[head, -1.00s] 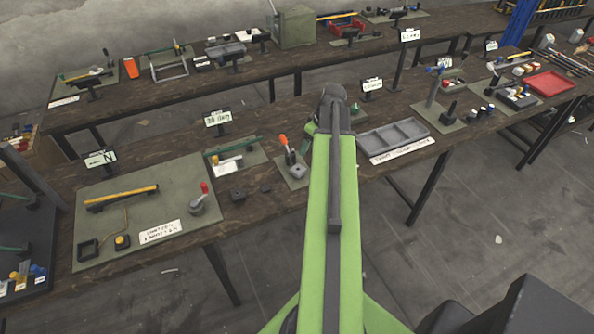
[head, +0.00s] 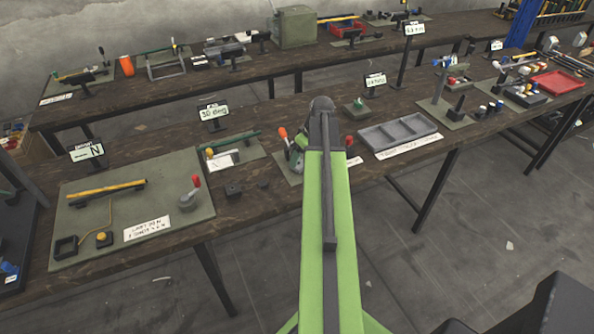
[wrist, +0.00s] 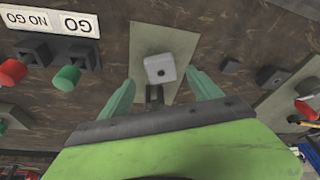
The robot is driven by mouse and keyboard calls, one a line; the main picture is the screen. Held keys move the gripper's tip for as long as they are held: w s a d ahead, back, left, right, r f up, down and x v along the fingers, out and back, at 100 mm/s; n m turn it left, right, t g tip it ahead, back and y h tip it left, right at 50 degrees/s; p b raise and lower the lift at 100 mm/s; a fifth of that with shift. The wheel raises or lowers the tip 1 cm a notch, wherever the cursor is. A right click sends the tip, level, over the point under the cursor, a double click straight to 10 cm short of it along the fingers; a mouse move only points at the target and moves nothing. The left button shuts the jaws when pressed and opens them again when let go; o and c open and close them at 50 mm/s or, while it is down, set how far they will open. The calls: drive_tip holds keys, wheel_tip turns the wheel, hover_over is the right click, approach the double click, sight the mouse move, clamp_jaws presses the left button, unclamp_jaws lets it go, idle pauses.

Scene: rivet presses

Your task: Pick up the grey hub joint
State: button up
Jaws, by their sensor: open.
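The grey hub joint looks to be the light grey block (wrist: 160,68) with a dark hole in its face, on a grey-green mat (wrist: 148,38) in the wrist view. My gripper (wrist: 161,77) is open, its two pale green fingers spread on either side of the block's near end, with gaps between them and it. I cannot tell how high the fingers are above the mat. A dark forked piece (wrist: 154,96) sits just below the block, between the fingers. In the head view my green arm covers most of this spot, and the block is hidden.
In the wrist view, red (wrist: 12,72) and green (wrist: 67,78) knobs and a GO / NO GO label (wrist: 48,20) lie left. A small dark block (wrist: 231,66) lies right. In the head view, an orange-topped handle (head: 283,134) stands beside my gripper; a grey tray (head: 436,130) lies right.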

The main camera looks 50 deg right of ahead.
drive_tip(key=b+x, duration=0.3)
drive_tip(key=x, duration=0.1)
drive_tip(key=shift+w+f+b, duration=0.3)
drive_tip(key=shift+f+b, duration=0.05)
drive_tip(key=shift+b, duration=0.05)
drive_tip(key=shift+r, duration=0.15)
drive_tip(key=shift+c, duration=0.2)
drive_tip(key=c, duration=1.4)
drive_tip(key=shift+r+p, duration=0.1)
drive_tip(key=shift+p, duration=0.2)
